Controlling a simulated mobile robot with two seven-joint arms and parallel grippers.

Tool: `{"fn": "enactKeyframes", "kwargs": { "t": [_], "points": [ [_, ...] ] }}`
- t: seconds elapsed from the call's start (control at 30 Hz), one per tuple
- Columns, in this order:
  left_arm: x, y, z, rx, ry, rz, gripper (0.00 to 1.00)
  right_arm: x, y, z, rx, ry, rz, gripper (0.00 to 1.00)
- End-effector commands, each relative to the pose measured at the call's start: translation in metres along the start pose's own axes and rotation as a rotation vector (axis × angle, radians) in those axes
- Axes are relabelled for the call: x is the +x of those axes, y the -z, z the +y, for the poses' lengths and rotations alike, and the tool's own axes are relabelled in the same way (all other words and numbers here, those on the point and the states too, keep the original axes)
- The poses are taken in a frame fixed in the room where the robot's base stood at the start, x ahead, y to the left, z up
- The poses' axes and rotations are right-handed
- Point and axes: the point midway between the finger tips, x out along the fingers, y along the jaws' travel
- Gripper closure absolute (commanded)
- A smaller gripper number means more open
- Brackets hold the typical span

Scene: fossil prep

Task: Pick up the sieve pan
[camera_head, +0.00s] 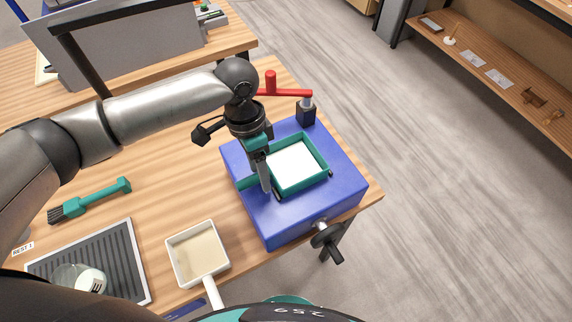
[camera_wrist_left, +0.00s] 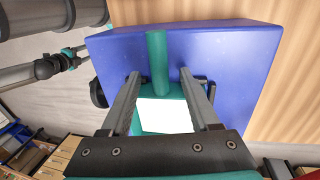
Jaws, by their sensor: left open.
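The sieve pan (camera_head: 322,158) is a green square frame with a white inside, resting on a blue box (camera_head: 345,190). Its short green handle (camera_head: 245,183) points left. My left gripper (camera_head: 269,190) is over the handle side of the pan, pointing down. In the left wrist view my left gripper (camera_wrist_left: 160,76) is open, with the green handle (camera_wrist_left: 157,60) lying between its two fingers, apart from both. The white inside (camera_wrist_left: 166,116) shows below it there. The gripper hides part of the handle and the pan's near left edge in the head view. My right gripper is not in view.
A red crank lever (camera_head: 285,93) on a black post stands at the box's back corner, and a black knob (camera_head: 327,240) is at its front. A white square pan (camera_head: 172,255), a green brush (camera_head: 95,200) and a ribbed grey tray (camera_head: 128,240) with a jar are left on the table.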

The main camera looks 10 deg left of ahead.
Motion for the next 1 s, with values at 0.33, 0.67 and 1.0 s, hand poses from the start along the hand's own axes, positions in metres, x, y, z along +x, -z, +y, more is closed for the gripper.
{"fn": "enactKeyframes", "kwargs": {
  "t": [0.33, 0.67, 1.0],
  "points": [
    [0.003, 0.0001, -0.0001, 0.001, 0.001, 0.001, 0.47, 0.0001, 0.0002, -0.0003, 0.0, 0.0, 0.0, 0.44],
    [0.0027, 0.0002, -0.0002, 0.001, 0.001, 0.001, 0.84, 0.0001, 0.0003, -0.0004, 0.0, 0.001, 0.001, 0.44],
    [0.0025, 0.0002, -0.0002, 0.001, 0.001, 0.001, 1.0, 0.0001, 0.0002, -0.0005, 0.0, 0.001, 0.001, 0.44]
  ]
}}
